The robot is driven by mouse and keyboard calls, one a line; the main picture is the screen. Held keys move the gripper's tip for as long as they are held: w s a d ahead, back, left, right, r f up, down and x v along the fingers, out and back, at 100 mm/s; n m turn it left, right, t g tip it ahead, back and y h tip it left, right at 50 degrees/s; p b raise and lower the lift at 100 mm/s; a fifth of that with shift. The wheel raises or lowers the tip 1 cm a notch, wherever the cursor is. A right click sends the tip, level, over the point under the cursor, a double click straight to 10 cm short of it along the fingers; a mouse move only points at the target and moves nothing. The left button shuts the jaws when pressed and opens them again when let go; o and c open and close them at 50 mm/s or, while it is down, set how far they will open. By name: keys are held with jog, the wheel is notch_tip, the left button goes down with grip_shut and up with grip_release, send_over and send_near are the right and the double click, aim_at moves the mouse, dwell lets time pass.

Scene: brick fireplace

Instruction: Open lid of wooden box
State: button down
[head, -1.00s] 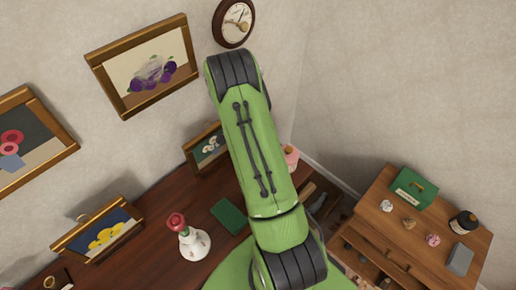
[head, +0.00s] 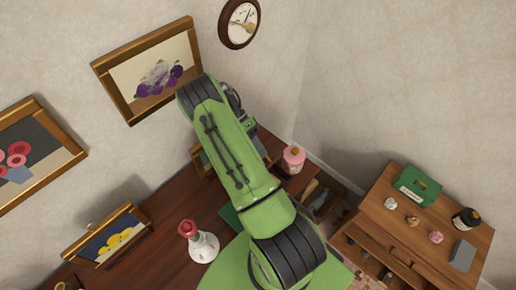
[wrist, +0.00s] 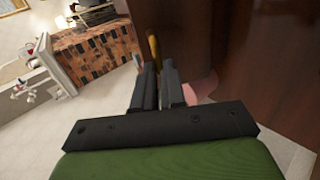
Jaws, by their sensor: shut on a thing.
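My gripper (wrist: 156,70) shows in the wrist view with its two dark fingers close together. A narrow golden-brown piece (wrist: 153,46) shows at the fingertips, and the fingers look shut on it. I cannot tell what it belongs to. A dark reddish-brown wooden surface (wrist: 240,60) fills the right of the wrist view, close to the fingers. In the head view my green arm hides much of the table, and the fingers cannot be made out. No wooden box with a lid can be clearly identified.
A white bottle with a red top (head: 203,246) and a pink bottle (head: 293,159) stand on the dark table (head: 150,235). A framed yellow-flower picture (head: 108,238) stands at left. A wooden cabinet (head: 385,222) at right carries a green box (head: 419,186) and small items.

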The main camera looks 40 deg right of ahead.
jog(key=c, duration=1.2)
grip_release()
notch_tip(320, 180, up, 10)
jog(key=shift+p, duration=0.3)
